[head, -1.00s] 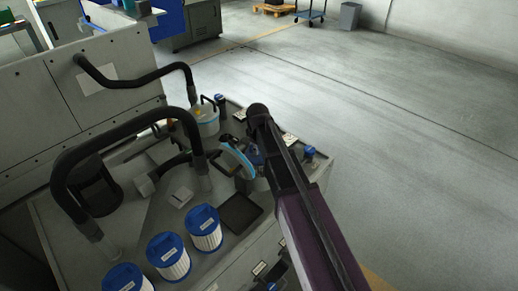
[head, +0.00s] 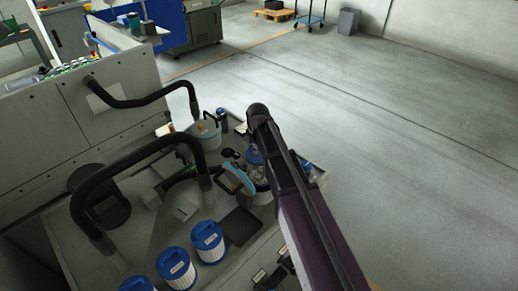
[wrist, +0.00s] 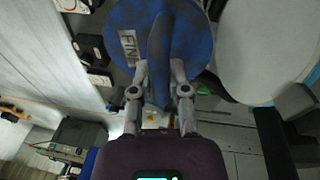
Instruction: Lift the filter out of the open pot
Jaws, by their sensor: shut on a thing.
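The filter's round blue cap (wrist: 200,45), with a label reading "FIN…", fills the top middle of the wrist view. My gripper (wrist: 159,78) is shut on the cap's raised blue handle, a finger on each side. In the head view, the blue filter (head: 254,157) shows partly behind my dark gripper (head: 258,112), with paler body below the cap. The open pot (head: 262,197) is beneath it, mostly hidden by my arm. Its light-blue-edged lid (head: 238,179) stands tilted open on the left. I cannot tell whether the filter's lower end is clear of the rim.
Several blue-capped white filters (head: 207,240) stand at the bench front. A dark square tray (head: 240,226) lies near them. Black hoses (head: 135,160) arch on the left. A smaller pot (head: 207,134) stands behind the lid. Open floor (head: 400,130) lies to the right.

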